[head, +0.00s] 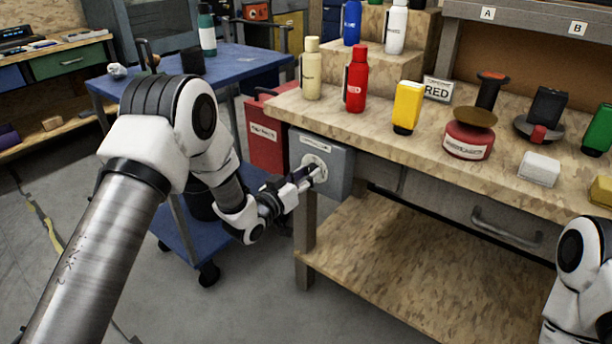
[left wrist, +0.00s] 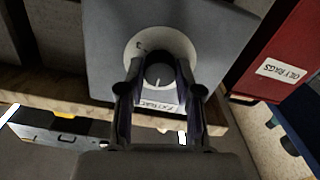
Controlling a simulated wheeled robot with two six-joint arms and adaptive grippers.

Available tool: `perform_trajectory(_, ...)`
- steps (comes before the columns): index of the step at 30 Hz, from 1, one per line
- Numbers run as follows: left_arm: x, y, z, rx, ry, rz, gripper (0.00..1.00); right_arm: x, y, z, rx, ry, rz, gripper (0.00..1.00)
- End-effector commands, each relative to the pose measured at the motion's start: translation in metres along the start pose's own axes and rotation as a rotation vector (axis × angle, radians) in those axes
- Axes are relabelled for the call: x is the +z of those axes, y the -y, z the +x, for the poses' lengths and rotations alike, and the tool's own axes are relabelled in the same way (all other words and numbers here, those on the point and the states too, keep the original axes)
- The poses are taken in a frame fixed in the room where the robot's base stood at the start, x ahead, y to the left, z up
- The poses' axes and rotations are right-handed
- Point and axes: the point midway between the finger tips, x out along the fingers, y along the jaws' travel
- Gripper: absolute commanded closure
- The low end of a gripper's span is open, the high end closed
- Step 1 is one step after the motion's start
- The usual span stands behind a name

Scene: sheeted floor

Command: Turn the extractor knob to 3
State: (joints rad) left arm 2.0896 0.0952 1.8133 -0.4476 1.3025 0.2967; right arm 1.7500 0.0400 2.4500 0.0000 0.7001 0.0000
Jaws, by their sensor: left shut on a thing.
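The extractor is a grey box (head: 340,172) fixed under the left end of the wooden bench. Its front has a pale round dial (head: 313,163), which also shows in the left wrist view (left wrist: 150,40). My left gripper (head: 313,177) reaches the dial from the left and is shut on the knob, with one finger on each side in the left wrist view (left wrist: 159,66). A label at the dial is partly hidden by the fingers; most dial marks are unreadable. My right gripper is out of view.
A red bin (head: 264,140), labelled OILY RAGS in the left wrist view, stands beside the box. A blue cart (head: 240,62) stands behind my left arm. The lower shelf (head: 420,270) is clear.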

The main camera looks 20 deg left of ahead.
Motion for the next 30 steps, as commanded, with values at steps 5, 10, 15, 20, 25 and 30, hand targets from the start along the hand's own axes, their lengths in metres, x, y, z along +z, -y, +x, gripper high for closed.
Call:
perform_trajectory(5, -0.0001, 0.0001, 0.0000, 0.000, 0.000, 0.026, 1.00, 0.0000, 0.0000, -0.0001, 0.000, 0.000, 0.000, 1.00)
perform_trajectory(10, -0.0001, 0.0002, 0.0000, 0.000, 0.000, 0.092, 1.00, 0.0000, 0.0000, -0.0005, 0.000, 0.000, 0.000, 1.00)
perform_trajectory(15, -0.0002, 0.0003, 0.0001, 0.000, 0.000, 0.204, 1.00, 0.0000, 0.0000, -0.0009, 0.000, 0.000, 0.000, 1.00)
perform_trajectory(20, -0.0002, 0.0004, 0.0001, 0.000, 0.000, 0.345, 1.00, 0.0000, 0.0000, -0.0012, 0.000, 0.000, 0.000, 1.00)
perform_trajectory(25, -0.0001, 0.0006, 0.0001, 0.000, 0.000, 0.507, 1.00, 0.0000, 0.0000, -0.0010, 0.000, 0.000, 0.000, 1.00)
perform_trajectory(30, 0.0000, 0.0007, 0.0001, 0.000, 0.000, 0.669, 1.00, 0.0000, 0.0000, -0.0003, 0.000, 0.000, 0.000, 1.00)
